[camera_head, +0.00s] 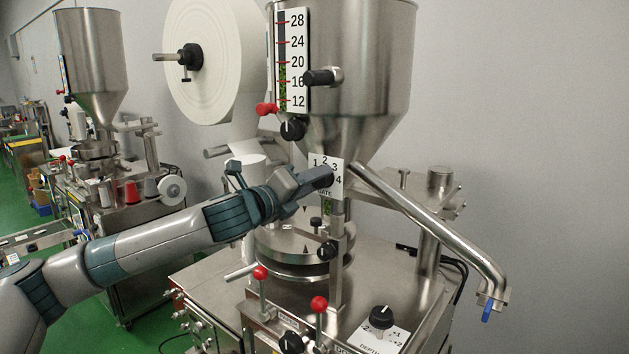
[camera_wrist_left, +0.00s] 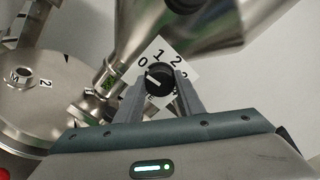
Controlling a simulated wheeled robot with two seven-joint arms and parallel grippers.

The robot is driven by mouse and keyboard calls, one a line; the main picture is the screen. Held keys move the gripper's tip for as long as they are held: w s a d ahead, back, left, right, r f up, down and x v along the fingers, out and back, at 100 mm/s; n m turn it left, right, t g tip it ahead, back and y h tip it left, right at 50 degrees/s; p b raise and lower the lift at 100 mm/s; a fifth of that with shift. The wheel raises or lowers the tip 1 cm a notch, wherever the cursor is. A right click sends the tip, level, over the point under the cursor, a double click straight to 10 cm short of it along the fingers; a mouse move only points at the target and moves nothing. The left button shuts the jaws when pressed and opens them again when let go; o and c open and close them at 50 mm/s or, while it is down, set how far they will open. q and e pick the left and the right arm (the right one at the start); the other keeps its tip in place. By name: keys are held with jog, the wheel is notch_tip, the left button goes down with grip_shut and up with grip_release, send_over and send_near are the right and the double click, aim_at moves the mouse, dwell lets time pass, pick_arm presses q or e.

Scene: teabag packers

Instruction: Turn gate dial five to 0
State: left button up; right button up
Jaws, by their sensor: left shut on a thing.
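The gate dial (camera_wrist_left: 159,80) is a round black knob with a white pointer line, on a white plate (camera_head: 318,163) marked with numbers and GATE, below the hopper. In the left wrist view the 0, 1 and 2 on the plate show above the knob, and the plate looks tilted. The pointer line points up-left, close to the 0. My left gripper (camera_wrist_left: 160,92) is shut on the knob, one finger on each side. In the head view the gripper (camera_head: 327,177) hides most of the knob. My right gripper is not in view.
The steel hopper (camera_head: 362,70) stands just above the dial, with a level scale (camera_head: 291,60). A slanted steel pipe (camera_head: 430,225) runs down to the right. Red-knobbed levers (camera_head: 319,304) and a depth dial (camera_head: 381,318) stand below. A second machine (camera_head: 95,60) is at the left.

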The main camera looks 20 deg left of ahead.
pick_arm(q)
jog(key=n+p, duration=0.1)
jog(key=n, duration=1.5)
jog(key=shift+f+n, duration=0.1)
jog(key=shift+n, duration=0.2)
dwell(0.3)
jog(key=o, duration=1.1)
jog(key=shift+c, duration=0.2)
jog(key=shift+s+a, duration=0.1)
jog(key=b+v, duration=0.7)
jog(key=v, duration=1)
